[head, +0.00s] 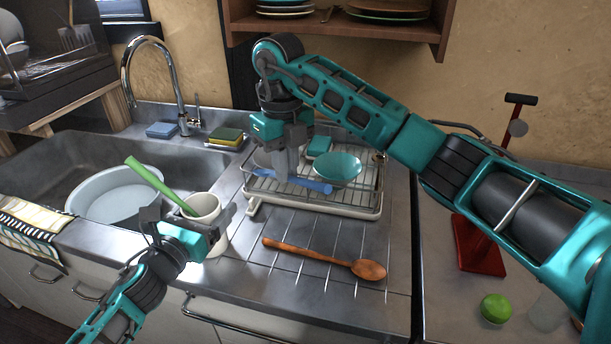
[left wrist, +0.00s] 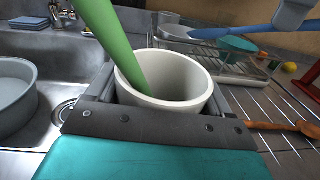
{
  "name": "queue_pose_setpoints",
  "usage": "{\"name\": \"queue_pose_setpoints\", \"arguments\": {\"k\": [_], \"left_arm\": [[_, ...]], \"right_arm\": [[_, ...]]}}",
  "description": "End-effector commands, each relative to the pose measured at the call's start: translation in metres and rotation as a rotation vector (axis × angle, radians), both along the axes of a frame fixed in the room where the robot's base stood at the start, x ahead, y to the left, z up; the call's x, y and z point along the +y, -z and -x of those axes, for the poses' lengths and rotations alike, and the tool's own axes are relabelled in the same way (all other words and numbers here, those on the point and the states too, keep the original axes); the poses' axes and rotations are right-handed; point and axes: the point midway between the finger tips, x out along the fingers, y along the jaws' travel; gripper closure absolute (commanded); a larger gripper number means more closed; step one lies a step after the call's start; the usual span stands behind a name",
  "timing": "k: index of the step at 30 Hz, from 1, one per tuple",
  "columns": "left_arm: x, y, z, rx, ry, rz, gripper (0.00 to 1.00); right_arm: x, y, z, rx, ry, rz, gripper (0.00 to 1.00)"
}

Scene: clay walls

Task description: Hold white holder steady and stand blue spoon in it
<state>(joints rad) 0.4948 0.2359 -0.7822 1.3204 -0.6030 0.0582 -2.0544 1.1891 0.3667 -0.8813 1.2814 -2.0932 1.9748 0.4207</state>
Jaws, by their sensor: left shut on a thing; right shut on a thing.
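The white holder (head: 204,206) stands upright on the counter right of the sink, with a green utensil (head: 158,184) leaning in it to the left. My left gripper (head: 188,222) is shut on the holder's near side; the left wrist view shows its fingers on either side of the holder (left wrist: 182,78). My right gripper (head: 288,170) is shut on the blue spoon (head: 308,185) and holds it roughly level over the dish rack, right of the holder and apart from it. The blue spoon also shows in the left wrist view (left wrist: 232,31). Its left end is partly hidden by the gripper.
A wooden spoon (head: 315,257) lies on the drainboard in front of the dish rack (head: 345,210), which holds a teal bowl (head: 338,167). A pale basin (head: 110,196) sits in the sink. A red stand (head: 478,250) and a green fruit (head: 495,308) are at right.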

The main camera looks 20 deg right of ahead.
Motion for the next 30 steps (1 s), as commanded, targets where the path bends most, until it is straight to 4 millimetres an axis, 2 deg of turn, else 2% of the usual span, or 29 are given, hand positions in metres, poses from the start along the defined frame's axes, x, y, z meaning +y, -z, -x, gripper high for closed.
{"name": "queue_pose_setpoints", "arguments": {"k": [11, 16, 23, 30], "left_arm": [[0.001, 0.0, 0.0, -0.001, -0.001, -0.002, 0.66], [0.001, 0.001, 0.0, -0.001, -0.002, -0.002, 0.66], [0.001, 0.001, 0.0, -0.001, -0.002, -0.002, 0.66], [0.001, 0.001, 0.0, -0.001, -0.002, -0.002, 0.66]], "right_arm": [[0.035, -0.031, -0.009, 0.325, 0.65, -0.025, 1.0], [0.051, -0.046, -0.011, 0.499, 0.974, -0.13, 1.0], [0.065, -0.061, -0.013, 0.642, 1.266, -0.279, 1.0], [0.084, -0.085, -0.014, 0.79, 1.573, -0.53, 1.0]]}}
